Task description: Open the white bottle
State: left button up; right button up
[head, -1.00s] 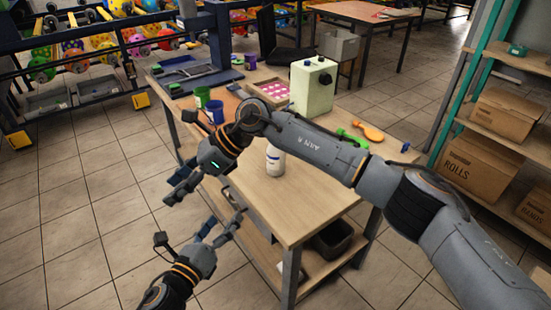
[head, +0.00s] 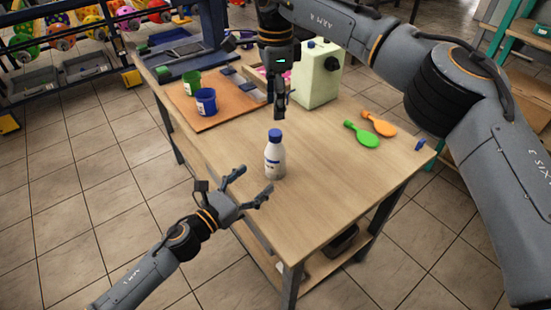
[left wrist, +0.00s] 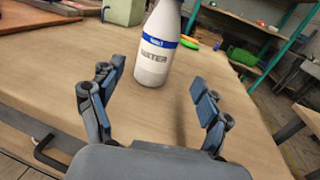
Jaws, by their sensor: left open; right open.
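The white bottle (head: 275,160) stands upright on the wooden table (head: 330,195), with a blue cap (head: 275,135) on it. My left gripper (head: 256,183) is open just in front of the bottle, at the table's near left edge. Its fingers (left wrist: 155,100) are spread either side of the bottle, apart from it. My right gripper (head: 280,112) points down above the table behind the bottle, and nothing shows in it.
A pale green machine (head: 316,80) stands at the back. A green cup (head: 192,83) and a blue cup (head: 206,101) stand on a brown board (head: 225,108). The table's front is clear.

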aim_at(276, 160)
pick_arm(q)
jog(key=x, duration=0.9)
jog(key=shift+w+f, duration=0.2)
jog(key=shift+w, duration=0.2)
grip_shut()
